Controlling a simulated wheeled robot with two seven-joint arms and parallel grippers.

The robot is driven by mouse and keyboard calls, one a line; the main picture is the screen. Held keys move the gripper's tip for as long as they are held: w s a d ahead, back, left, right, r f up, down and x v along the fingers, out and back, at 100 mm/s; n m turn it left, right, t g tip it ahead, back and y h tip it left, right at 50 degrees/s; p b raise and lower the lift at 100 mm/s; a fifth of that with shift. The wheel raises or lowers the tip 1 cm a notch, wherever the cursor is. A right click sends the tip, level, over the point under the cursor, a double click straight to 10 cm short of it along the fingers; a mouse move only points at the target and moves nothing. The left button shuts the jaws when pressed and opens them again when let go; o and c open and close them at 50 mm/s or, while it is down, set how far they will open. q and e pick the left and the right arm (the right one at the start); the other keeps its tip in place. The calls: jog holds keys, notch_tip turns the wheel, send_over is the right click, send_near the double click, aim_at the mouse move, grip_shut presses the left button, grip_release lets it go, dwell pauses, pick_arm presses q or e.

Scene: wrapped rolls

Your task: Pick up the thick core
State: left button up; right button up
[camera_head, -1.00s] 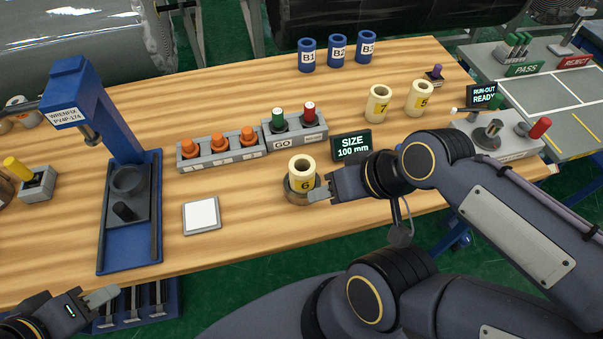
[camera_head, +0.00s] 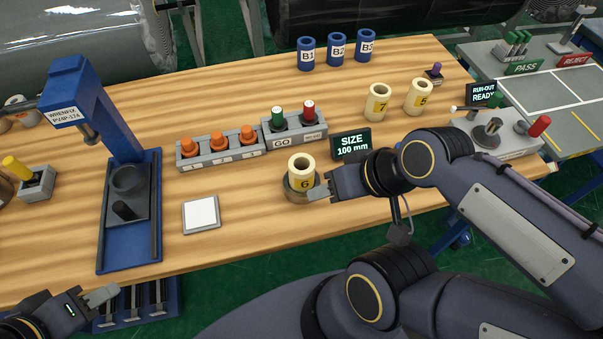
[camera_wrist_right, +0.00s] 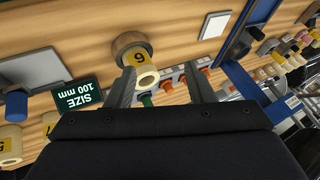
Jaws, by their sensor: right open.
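Cream core 6 (camera_head: 301,169), with a yellow label, stands upright on a round brown base (camera_head: 291,193). My right gripper (camera_head: 321,189) is open, its fingertips at the right side of this core, low down near the base. In the right wrist view, core 6 (camera_wrist_right: 139,59) shows between the two spread fingers of my right gripper (camera_wrist_right: 160,70); I cannot tell whether they touch it. Cream cores 7 (camera_head: 377,103) and 5 (camera_head: 418,97) stand further back right. I cannot tell which wall is thickest. My left gripper (camera_head: 103,297) is low at the left, its opening unclear.
A SIZE 100 mm display (camera_head: 351,145) stands just behind core 6. A grey button box (camera_head: 294,131) and a rack with orange knobs (camera_head: 220,147) are behind left. A blue press (camera_head: 128,210) and white pad (camera_head: 201,215) are left. Blue cores (camera_head: 337,49) stand at the back.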

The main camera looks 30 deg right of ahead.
aim_at(302, 173)
jog(key=shift+o, duration=2.2)
jog(key=shift+w+d+n, duration=0.1)
jog(key=shift+w+n, duration=0.1)
jog(key=shift+n, duration=0.2)
jog(key=shift+o, duration=1.2)
jog(key=w+d+f+n+g+h, duration=0.1)
jog(key=w+n+g+h, duration=0.1)
jog(key=w+n, duration=0.5)
jog(key=n+g, duration=0.1)
jog(key=n, duration=0.5)
jog(key=shift+d+f+g, duration=0.25)
jog(key=shift+d+g, duration=0.05)
jog(key=shift+g, duration=0.1)
jog(key=w+f+n, duration=0.2)
jog(key=f+n, duration=0.1)
jog(key=w+f+n+g+h, duration=0.1)
jog(key=w+f+n, duration=0.1)
jog(key=f+n, duration=0.1)
jog(key=w+a+f+n, duration=0.1)
jog(key=f+n, duration=0.2)
jog(key=f, duration=0.2)
jog(key=shift+w+n+g+h+p, duration=0.35)
jog(key=shift+w+n+g+h, duration=0.05)
